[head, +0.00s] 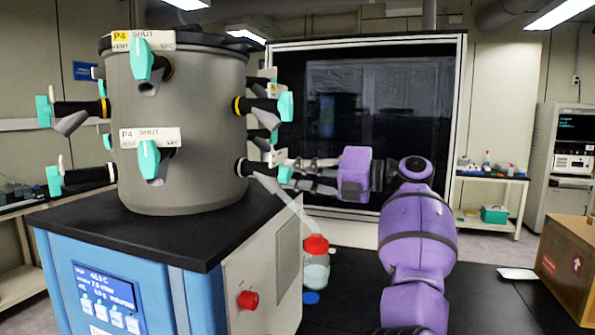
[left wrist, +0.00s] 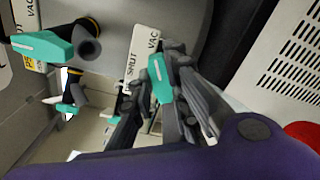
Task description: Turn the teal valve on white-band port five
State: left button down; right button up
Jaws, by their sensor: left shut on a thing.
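The grey drum (head: 180,130) has upper ports with yellow bands and lower ports with white bands, each with a teal valve. My left gripper (head: 291,173) is at the lower port (head: 250,168) on the drum's right side. It is shut on that port's teal valve (left wrist: 160,78), which sits between the fingers in the left wrist view (left wrist: 155,100). A white label (left wrist: 135,60) beside it reads SHUT and VAC. The fingers hide part of the valve and label, and I cannot read the port number there. My right gripper is not in view.
A tube from the gripped port leads down to a red-capped flask (head: 316,265). Above, a yellow-band port (head: 262,105) carries another teal valve (head: 286,106). A cardboard box (head: 568,265) stands at the right on the dark table. A red knob (head: 248,300) is on the blue cabinet.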

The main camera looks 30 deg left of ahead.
pick_arm(q)
jog(key=shift+f, duration=0.2)
jog(key=c, duration=1.7)
grip_release()
jog(key=shift+r, duration=0.15)
jog(key=shift+d, duration=0.15)
jog(key=v, duration=1.1)
jog(key=shift+w+d, duration=0.2)
jog(key=shift+d, duration=0.2)
